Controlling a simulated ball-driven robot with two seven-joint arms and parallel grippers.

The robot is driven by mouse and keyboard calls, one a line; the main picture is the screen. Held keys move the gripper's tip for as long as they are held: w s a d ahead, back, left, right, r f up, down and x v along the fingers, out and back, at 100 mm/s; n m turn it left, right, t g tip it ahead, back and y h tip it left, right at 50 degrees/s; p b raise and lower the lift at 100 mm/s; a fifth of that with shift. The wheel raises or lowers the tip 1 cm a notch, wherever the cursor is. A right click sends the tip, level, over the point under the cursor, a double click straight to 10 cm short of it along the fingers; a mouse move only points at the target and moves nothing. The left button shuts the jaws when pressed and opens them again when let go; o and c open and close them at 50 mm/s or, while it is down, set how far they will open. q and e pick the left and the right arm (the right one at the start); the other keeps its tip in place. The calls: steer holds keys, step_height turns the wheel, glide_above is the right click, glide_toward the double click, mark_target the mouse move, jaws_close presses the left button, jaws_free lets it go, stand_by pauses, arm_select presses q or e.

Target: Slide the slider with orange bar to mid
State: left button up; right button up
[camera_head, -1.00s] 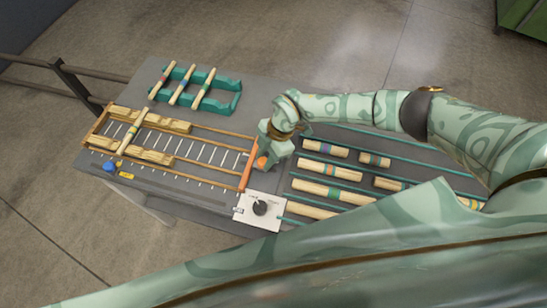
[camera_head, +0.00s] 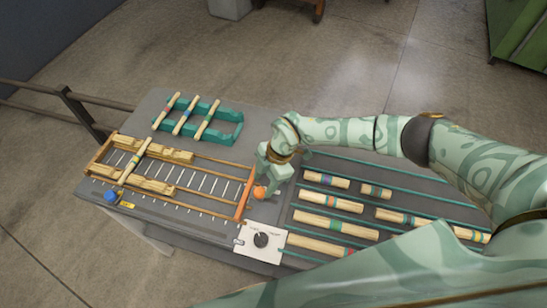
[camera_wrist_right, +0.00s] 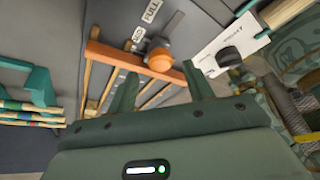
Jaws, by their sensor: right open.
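The slider's orange bar (camera_head: 244,200) lies across the right end of the wooden-railed frame. Its round orange knob (camera_head: 260,192) sticks out on the bar's right side. In the right wrist view the bar (camera_wrist_right: 112,57) crosses ahead of the fingers, with the knob (camera_wrist_right: 160,59) between their lines. My right gripper (camera_wrist_right: 160,85) is open and empty, with the knob just beyond its fingertips; I see no clear contact. In the head view this gripper (camera_head: 268,180) is at the knob, its fingertips partly hidden. A FULL label (camera_wrist_right: 152,12) and a smaller, unclear label (camera_wrist_right: 138,33) lie beyond the knob. My left gripper is not in view.
A white plate with a black dial (camera_head: 261,240) sits close to the bar's near end. Striped wooden rods (camera_head: 335,225) lie in lanes at right. A teal rack (camera_head: 225,130) holds rods behind. Wooden blocks (camera_head: 145,184) and a blue knob (camera_head: 110,196) are at left.

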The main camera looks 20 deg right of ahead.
steer(key=p+v, duration=0.1)
steer(key=v, duration=1.2)
steer(key=shift+r, duration=0.35)
